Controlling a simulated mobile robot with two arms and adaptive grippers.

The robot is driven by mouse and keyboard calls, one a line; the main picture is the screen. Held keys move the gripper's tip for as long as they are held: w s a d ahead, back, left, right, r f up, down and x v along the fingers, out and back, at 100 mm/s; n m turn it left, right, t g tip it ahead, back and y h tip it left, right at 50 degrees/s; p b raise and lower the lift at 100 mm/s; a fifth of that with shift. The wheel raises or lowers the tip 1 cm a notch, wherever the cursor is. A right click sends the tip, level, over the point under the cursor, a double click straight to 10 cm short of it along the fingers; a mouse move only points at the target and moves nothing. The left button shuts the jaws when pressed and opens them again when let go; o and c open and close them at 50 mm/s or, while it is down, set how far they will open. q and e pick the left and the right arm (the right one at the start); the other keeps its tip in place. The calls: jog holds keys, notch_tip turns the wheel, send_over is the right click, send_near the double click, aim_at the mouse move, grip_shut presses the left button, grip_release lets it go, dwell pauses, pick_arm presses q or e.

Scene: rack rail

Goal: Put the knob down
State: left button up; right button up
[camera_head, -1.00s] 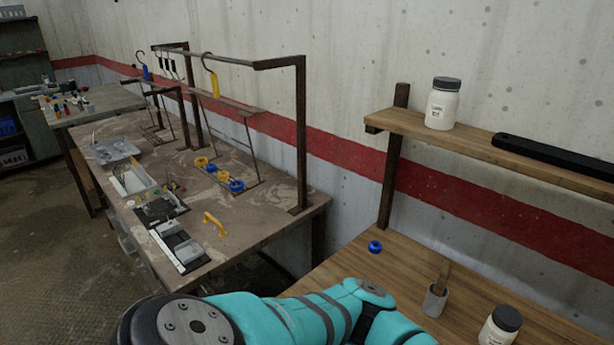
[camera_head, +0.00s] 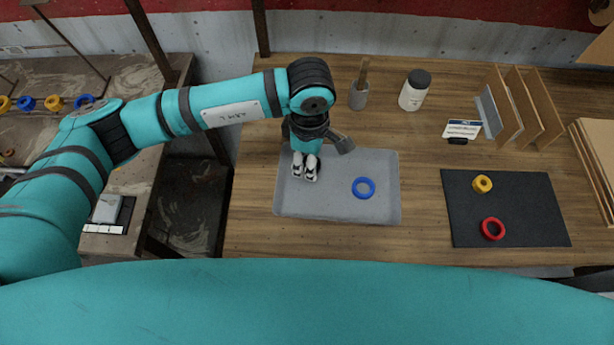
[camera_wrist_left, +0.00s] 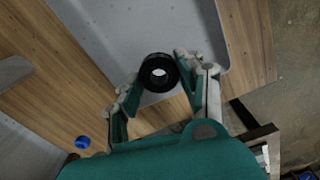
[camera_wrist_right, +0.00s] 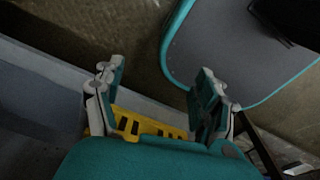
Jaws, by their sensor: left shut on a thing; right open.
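A black ring-shaped knob (camera_wrist_left: 158,72) sits between the fingertips of my left gripper (camera_wrist_left: 155,75) in the left wrist view, with its hole facing the camera. The gripper is shut on it. In the head view my left gripper (camera_head: 306,168) is over the left part of a grey tray (camera_head: 350,208); the knob cannot be made out there. Whether the knob touches the tray, I cannot tell. A blue ring (camera_head: 364,188) lies in the tray to the right of the gripper. My right gripper (camera_wrist_right: 160,85) is open and shows only in its wrist view.
A black mat (camera_head: 462,225) at the right bears a yellow ring (camera_head: 482,184) and a red ring (camera_head: 493,229). A cup (camera_head: 358,97), white jar (camera_head: 413,92) and upright rack (camera_head: 525,105) stand behind. A small blue thing (camera_wrist_left: 82,142) lies on the wood. A yellow slotted object (camera_wrist_right: 150,125) shows near my right gripper.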

aim_at(310, 185)
pick_arm(q)
jog(key=f, duration=0.2)
jog(key=f+p, duration=0.1)
jog(key=f, duration=0.1)
jog(key=shift+d, duration=0.35)
jog(key=f, duration=0.1)
jog(key=f+p, duration=0.1)
jog(key=f, duration=0.1)
jog(key=shift+s+a, duration=0.1)
jog(key=shift+a, duration=0.1)
jog(key=shift+f, duration=0.45)
jog(key=shift+d+f, duration=0.1)
jog(key=shift+f, duration=0.1)
jog(key=o, duration=0.7)
jog(key=shift+f, duration=0.1)
jog(key=o, duration=0.5)
jog(key=shift+c, duration=0.2)
pick_arm(e)
jog(key=shift+d+r, duration=0.2)
jog(key=shift+r, duration=0.4)
jog(key=shift+d+r, duration=0.15)
jog(key=shift+r, duration=0.4)
jog(key=shift+d, duration=0.1)
